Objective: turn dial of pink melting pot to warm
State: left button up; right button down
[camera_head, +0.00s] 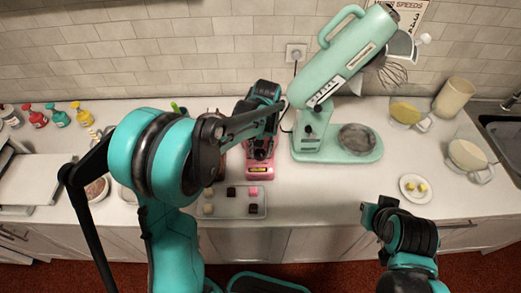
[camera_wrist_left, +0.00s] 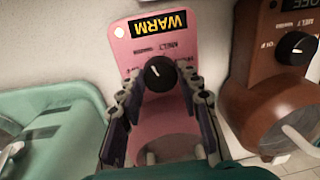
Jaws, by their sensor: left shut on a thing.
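The pink melting pot (camera_head: 260,173) stands on the counter left of the mint mixer in the head view, largely hidden by my left gripper (camera_head: 261,148). In the left wrist view its pink panel (camera_wrist_left: 123,38) carries a black label reading WARM. Below the label is a round black dial (camera_wrist_left: 158,74) with a white mark. The fingers of my left gripper (camera_wrist_left: 160,92) are on both sides of the dial and shut on it. My right gripper (camera_head: 371,213) is low at the right, away from the pot; its fingers do not show clearly.
A brown pot (camera_wrist_left: 257,112) with its own dial stands close beside the pink one. The mint mixer (camera_head: 310,150) is on the other side. A tray (camera_head: 222,211) with several small blocks lies in front. A plate (camera_head: 415,197) sits at the right.

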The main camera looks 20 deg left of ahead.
aim_at(263, 153)
pick_arm(q)
jog(key=shift+n, duration=0.4)
jog(key=o, duration=1.2)
jog(key=shift+c, duration=0.2)
notch_tip(263, 153, up, 12)
jog(key=shift+w+d, duration=0.15)
jog(key=shift+d, duration=0.2)
